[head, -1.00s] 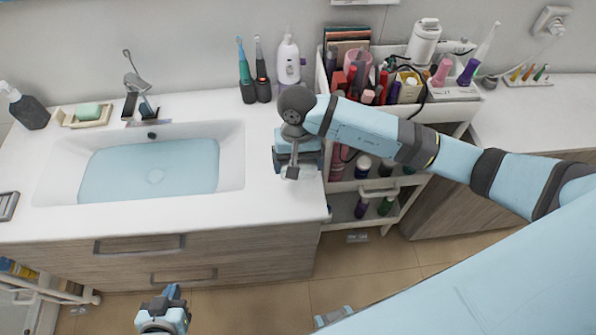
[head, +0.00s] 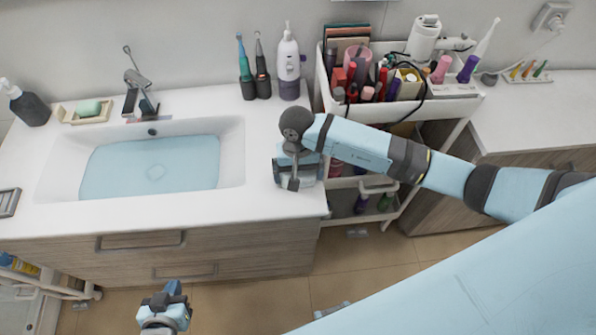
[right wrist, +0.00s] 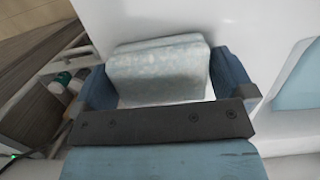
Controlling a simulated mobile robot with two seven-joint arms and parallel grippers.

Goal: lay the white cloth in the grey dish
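The white cloth (right wrist: 160,72) is a pale folded block between the fingers of my right gripper (right wrist: 165,80) in the right wrist view. The fingers are wide apart, one on each side of it; whether they touch it is unclear. In the head view my right gripper (head: 297,178) points down at the counter's right end, right of the sink, and mostly hides the cloth. A grey ridged dish (head: 9,202) lies at the counter's left edge, partly cut off by the frame. My left gripper (head: 168,300) is low in front of the drawers, apart from both; its finger gap is unclear.
The sink (head: 240,165) with water lies between the dish and my right gripper. A soap dish (head: 65,116), dark bottle (head: 30,108), toothbrush holders (head: 255,88) and white bottle (head: 289,65) stand along the back. A full cart (head: 325,95) stands right of the counter.

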